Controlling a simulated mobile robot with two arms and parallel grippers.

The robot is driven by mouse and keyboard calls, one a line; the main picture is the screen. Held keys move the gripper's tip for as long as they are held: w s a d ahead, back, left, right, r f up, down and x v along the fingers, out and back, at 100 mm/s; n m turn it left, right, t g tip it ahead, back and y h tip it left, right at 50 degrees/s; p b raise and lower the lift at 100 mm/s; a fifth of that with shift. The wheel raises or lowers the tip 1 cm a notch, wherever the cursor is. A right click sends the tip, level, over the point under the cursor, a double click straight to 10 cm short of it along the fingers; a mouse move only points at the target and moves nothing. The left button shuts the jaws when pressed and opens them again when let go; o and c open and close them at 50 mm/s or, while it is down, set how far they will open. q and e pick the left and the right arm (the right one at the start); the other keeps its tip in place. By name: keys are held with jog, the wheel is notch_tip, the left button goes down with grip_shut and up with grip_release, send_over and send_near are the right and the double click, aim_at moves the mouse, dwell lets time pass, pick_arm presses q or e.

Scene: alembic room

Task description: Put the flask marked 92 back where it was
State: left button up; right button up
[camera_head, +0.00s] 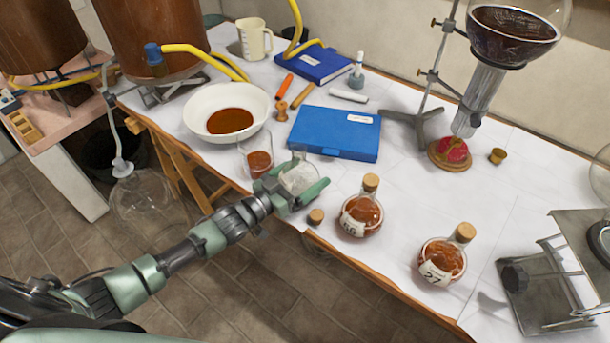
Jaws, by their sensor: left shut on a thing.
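My left gripper (301,183) reaches in over the front edge of the table and is shut on a small round glass flask (299,176). The flask looks pale or whitish, and I cannot read a number on it; the green fingers hide part of it. I cannot tell whether it touches the table. A small loose cork (315,216) stands just right of the gripper. A corked flask of red-brown liquid (361,216), its label hard to read, stands further right. Another corked flask (442,262) appears marked 27. My right gripper is out of view.
A beaker with brown liquid (257,163) stands close left of the gripper. A blue case (334,134) lies behind it, and a white bowl (226,97) stands back left. A metal stand (415,118) and a lab jack (545,290) are right. White tabletop is clear between the flasks and case.

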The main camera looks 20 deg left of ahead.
pick_arm(q)
jog(key=shift+f, duration=0.15)
jog(key=shift+f, duration=0.2)
jog(key=o, duration=1.8)
jog(key=shift+c, duration=0.2)
jog(key=shift+r, duration=0.2)
jog(key=v, duration=1.2)
